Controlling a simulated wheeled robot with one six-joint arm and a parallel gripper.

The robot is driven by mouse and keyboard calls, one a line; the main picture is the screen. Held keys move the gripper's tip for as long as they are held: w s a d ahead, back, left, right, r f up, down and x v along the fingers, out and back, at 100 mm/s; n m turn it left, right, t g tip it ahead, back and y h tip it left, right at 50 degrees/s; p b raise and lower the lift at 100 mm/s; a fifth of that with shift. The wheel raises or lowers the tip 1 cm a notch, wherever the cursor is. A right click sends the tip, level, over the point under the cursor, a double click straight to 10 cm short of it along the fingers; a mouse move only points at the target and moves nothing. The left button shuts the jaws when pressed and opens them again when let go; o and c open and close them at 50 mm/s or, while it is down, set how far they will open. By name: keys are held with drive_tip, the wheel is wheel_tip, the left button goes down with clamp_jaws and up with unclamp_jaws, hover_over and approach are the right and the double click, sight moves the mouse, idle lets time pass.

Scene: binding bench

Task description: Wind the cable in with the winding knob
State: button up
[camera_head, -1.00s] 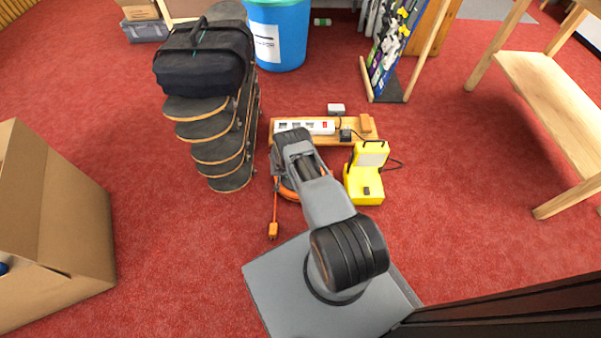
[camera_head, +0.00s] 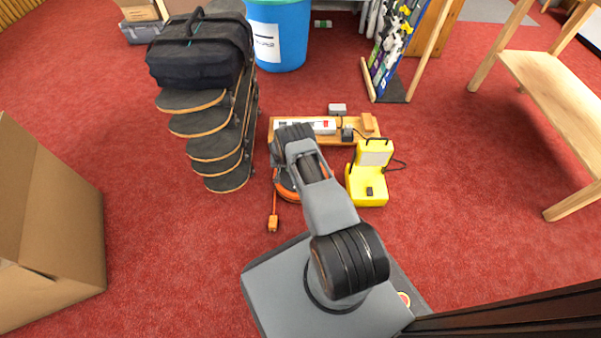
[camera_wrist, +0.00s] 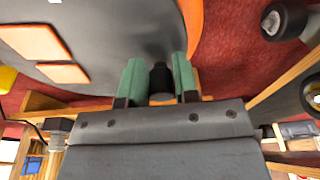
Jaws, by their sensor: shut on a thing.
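The cable reel shows in the head view as an orange ring of cable (camera_head: 287,191), partly hidden behind my arm. A short length of orange cable runs from it across the red carpet to an orange plug (camera_head: 273,223). In the wrist view the reel's grey side face (camera_wrist: 95,30) with orange patches fills the upper left. The black winding knob (camera_wrist: 160,80) stands between the two green fingers of my gripper (camera_wrist: 159,82), which is shut on it. In the head view my arm hides the gripper and the knob.
A wooden board with a white power strip (camera_head: 325,127) lies just behind the reel. A yellow lamp (camera_head: 368,180) stands close at right. Stacked skateboards (camera_head: 215,147) bearing a black bag (camera_head: 203,50) stand at left. Carpet in front of the plug is clear.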

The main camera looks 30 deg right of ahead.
drive_tip(key=shift+w+d+f+b, duration=0.1)
drive_tip(key=shift+w+d+b, duration=0.1)
drive_tip(key=shift+w+b, duration=0.5)
drive_tip(key=shift+c, duration=0.2)
drive_tip(key=shift+w+d, duration=0.35)
drive_tip(key=shift+d, duration=0.15)
drive_tip(key=shift+w+d, duration=0.3)
drive_tip(key=shift+d, duration=0.35)
drive_tip(key=shift+w+d, duration=0.25)
drive_tip(key=shift+d, duration=0.35)
drive_tip(key=o, duration=0.7)
drive_tip(key=shift+s+d, duration=0.1)
drive_tip(key=shift+d, duration=0.15)
drive_tip(key=o, duration=1)
drive_tip(key=shift+s+a, duration=0.1)
drive_tip(key=shift+a, duration=0.1)
drive_tip(key=shift+r+p, duration=2.1)
drive_tip(key=shift+r, duration=1.45)
